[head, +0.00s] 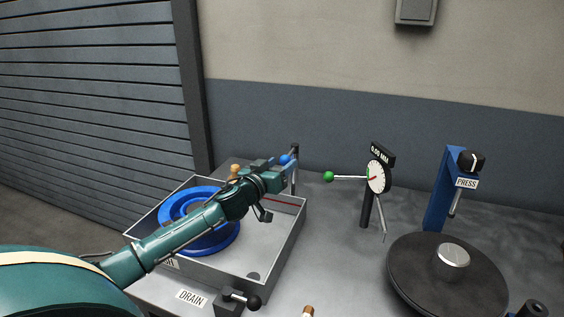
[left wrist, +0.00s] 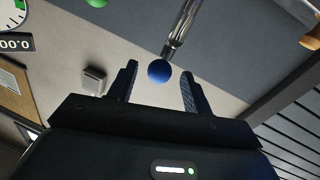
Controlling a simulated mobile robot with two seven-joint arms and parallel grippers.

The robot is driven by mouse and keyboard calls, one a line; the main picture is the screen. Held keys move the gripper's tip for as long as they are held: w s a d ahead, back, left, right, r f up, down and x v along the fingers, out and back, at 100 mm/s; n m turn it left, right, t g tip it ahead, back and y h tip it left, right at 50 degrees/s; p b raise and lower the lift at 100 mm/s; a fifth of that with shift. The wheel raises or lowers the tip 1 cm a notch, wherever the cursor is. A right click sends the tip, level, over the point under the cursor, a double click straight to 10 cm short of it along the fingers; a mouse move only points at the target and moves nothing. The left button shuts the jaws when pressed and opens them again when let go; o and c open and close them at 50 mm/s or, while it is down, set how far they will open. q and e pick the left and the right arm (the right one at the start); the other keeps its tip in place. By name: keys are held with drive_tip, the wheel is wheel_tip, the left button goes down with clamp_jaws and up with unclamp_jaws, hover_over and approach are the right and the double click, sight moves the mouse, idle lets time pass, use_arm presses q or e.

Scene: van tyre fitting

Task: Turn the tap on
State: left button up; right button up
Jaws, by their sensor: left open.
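The tap stands at the back right corner of the metal basin; its lever ends in a blue ball (head: 285,159) beside a dark post (head: 295,165). My left gripper (head: 280,165) reaches over the basin and is right by the blue ball. In the left wrist view the blue ball (left wrist: 158,71) shows between the two open fingertips (left wrist: 158,80), on the end of a metal rod (left wrist: 181,28). I cannot tell whether a finger touches it. My right gripper is not in view.
The basin (head: 278,255) holds a blue ring (head: 225,235). A black lever by the DRAIN label (head: 191,298) is at its front. Right of it stand a dial gauge (head: 376,177) with a green ball (head: 328,176), a blue press (head: 444,190) and a dark turntable (head: 420,275).

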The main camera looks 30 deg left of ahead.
use_arm(q)
drive_tip(key=shift+w, duration=0.65)
drive_tip(key=shift+c, duration=0.3)
clamp_jaws()
